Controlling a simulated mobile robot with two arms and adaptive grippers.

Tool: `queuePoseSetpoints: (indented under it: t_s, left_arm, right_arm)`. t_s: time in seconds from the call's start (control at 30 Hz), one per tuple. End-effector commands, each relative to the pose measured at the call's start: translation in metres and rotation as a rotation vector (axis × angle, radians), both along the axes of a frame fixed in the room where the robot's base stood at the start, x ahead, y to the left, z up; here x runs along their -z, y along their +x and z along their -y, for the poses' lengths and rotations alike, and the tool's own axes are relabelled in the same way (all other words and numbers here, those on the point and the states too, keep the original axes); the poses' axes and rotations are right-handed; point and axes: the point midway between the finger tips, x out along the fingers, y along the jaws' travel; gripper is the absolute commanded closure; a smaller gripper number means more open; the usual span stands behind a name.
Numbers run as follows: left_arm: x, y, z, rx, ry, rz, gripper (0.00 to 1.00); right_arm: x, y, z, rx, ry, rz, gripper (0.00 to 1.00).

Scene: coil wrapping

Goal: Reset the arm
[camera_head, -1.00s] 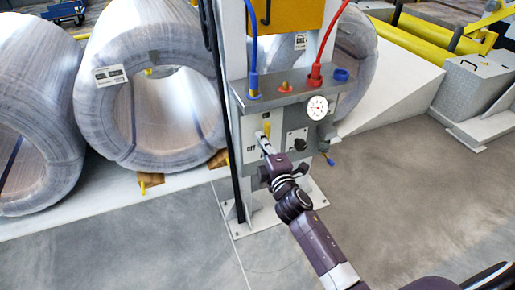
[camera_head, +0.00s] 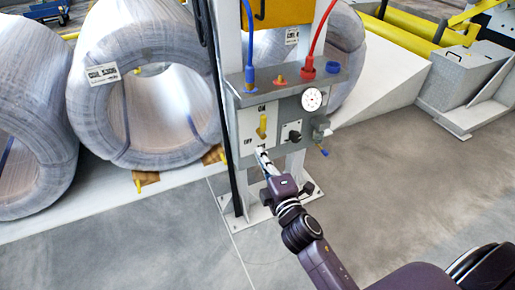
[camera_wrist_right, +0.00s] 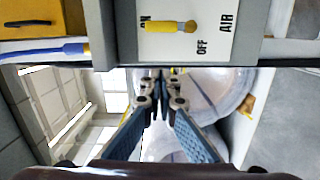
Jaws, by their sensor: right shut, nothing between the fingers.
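The grey control panel (camera_head: 285,110) on the white post has a white plate marked ON and OFF with a yellow lever (camera_head: 263,126). The lever points up toward ON in the head view. The lever also shows in the right wrist view (camera_wrist_right: 170,27), where AIR is printed beside it. My right gripper (camera_head: 262,151) is shut and empty just below the lever, apart from it. In the right wrist view, its closed fingers (camera_wrist_right: 160,84) lie below the panel edge. My left gripper is not in view.
A pressure gauge (camera_head: 312,99), black knob (camera_head: 295,136) and blue and red hoses sit on the panel. Large wrapped coils (camera_head: 100,75) stand on a white base at left. A grey box (camera_head: 460,80) and yellow rollers are at right. The floor (camera_head: 400,160) at right is clear.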

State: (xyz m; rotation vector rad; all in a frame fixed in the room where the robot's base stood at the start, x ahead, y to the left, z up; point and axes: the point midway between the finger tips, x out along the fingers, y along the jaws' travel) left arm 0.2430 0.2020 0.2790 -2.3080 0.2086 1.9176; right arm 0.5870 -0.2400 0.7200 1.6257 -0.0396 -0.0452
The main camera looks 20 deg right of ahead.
Motion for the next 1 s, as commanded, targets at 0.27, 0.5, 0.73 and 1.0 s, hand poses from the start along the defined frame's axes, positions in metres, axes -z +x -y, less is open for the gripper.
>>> queuePoseSetpoints:
  t_s: [0.27, 0.5, 0.73, 1.0]
  left_arm:
    - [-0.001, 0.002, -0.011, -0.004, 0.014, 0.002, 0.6]
    - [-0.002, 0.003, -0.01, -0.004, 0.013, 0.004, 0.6]
    - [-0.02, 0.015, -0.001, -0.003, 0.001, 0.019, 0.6]
    - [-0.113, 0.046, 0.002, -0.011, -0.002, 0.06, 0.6]
  right_arm:
    - [0.0, -0.003, 0.0, 0.0, 0.0, 0.0, 1.0]
    - [0.0, -0.003, 0.0, 0.0, 0.0, 0.0, 1.0]
    - [0.009, -0.013, 0.011, 0.051, 0.09, -0.047, 1.0]
    - [0.071, -0.085, 0.038, 0.312, 0.572, -0.331, 1.0]
